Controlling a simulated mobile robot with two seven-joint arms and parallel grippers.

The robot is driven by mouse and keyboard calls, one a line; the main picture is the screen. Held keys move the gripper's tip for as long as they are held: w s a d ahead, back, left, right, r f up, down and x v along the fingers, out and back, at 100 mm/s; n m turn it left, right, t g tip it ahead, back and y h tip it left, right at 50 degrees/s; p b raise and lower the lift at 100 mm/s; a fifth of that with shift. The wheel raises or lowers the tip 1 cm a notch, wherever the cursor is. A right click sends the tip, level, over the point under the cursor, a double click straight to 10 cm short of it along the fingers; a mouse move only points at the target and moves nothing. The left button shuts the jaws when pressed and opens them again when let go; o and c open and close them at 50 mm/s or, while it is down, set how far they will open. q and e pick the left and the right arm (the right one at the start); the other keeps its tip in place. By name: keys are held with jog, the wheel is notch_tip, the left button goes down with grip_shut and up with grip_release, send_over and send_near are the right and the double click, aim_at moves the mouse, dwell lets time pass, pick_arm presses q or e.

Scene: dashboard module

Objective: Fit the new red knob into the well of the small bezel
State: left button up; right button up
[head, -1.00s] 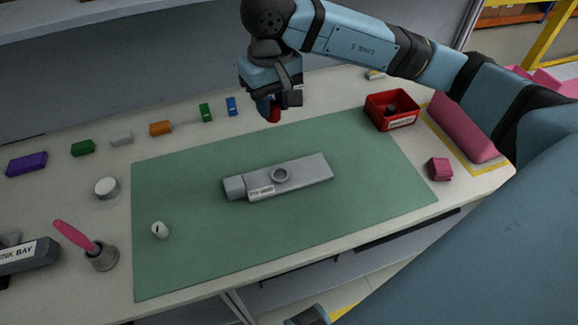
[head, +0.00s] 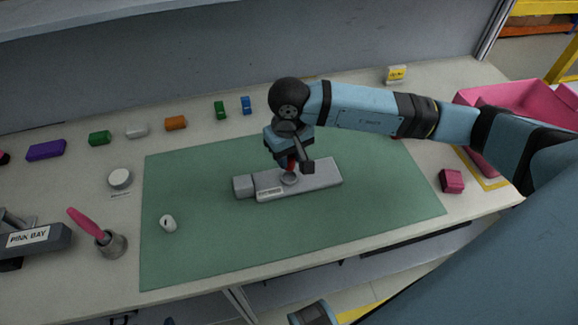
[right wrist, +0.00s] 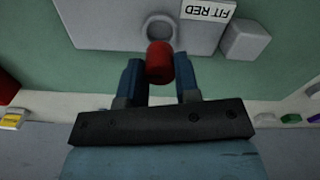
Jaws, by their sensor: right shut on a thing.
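The red knob (head: 291,163) is held between the fingers of my right gripper (head: 290,167), just above the small bezel's well. In the right wrist view the red knob (right wrist: 159,62) sits between the two blue fingertips (right wrist: 158,72). The bezel is a grey plate (head: 322,174) lying on the green mat, with a raised round well (head: 290,179). The well's ring (right wrist: 162,27) shows just beyond the knob in the wrist view, partly covered by it. A label reading FIT RED (right wrist: 208,10) is beside the ring. My left gripper is not in view.
A grey block (head: 243,186) stands at the plate's left end. A white knob-like piece (head: 168,223) lies on the green mat (head: 220,245). A pink-handled tool in a cup (head: 112,244) stands left. A pink block (head: 452,181) lies right. The mat's front is clear.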

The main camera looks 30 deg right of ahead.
aim_at(289, 179)
jog(key=shift+f, duration=2.6)
jog(key=o, duration=0.9)
notch_tip(289, 179, up, 12)
jog(key=shift+r+b, duration=0.2)
jog(key=shift+b, duration=0.2)
jog(key=shift+s, duration=0.1)
